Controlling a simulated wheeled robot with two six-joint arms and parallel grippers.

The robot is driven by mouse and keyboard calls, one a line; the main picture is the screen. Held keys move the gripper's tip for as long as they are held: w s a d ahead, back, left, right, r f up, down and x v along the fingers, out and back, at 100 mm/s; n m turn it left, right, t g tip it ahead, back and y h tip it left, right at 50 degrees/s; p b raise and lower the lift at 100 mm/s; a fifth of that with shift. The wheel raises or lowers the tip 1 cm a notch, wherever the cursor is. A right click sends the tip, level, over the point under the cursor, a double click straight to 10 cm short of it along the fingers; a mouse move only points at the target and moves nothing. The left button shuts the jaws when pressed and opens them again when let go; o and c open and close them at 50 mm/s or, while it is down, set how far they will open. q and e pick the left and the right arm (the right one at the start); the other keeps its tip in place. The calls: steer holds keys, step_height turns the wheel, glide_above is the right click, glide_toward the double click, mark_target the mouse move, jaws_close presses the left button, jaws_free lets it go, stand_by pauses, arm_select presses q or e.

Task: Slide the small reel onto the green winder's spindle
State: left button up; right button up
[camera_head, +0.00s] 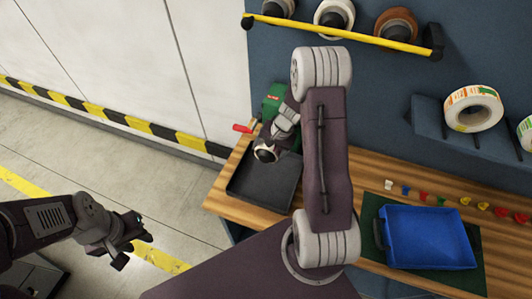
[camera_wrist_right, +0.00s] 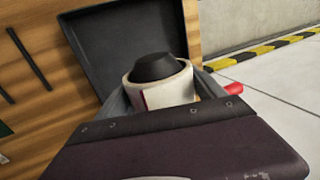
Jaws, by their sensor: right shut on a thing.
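The small reel (camera_head: 258,152), white with a dark centre, is at the end of my right arm, in front of the green winder (camera_head: 273,103). My right gripper (camera_head: 275,143) is shut on it. In the right wrist view the reel (camera_wrist_right: 178,91) sits between the grey fingers, with a dark rounded core standing out of it. The winder's red handle (camera_head: 242,128) shows left of the reel, and in the wrist view just to its right. The spindle is hidden, so I cannot tell whether the reel touches it. My left gripper (camera_head: 135,247) is open and empty over the floor.
A black tray (camera_head: 245,188) lies on the wooden bench below the reel. A blue bin (camera_head: 425,235) stands at the right, near several small coloured pieces. Reels hang behind a yellow bar (camera_head: 340,34); a larger label roll (camera_head: 473,108) sits on a shelf.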

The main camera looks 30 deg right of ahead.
steer(key=shift+w+d+r+p, duration=0.1)
steer(key=shift+w+d+p, duration=0.55)
steer(key=shift+w+d, duration=0.3)
steer(key=shift+w+d+p, duration=0.6)
steer(key=shift+w+d, duration=0.1)
steer(key=shift+d, duration=0.3)
steer(key=shift+w+d+p, duration=0.45)
steer(key=shift+w+d, duration=0.5)
steer(key=shift+d, duration=0.2)
steer(key=o, duration=1.4)
steer(key=shift+c, duration=0.2)
steer(key=shift+p+v, duration=2.1)
steer(key=shift+v, duration=1.35)
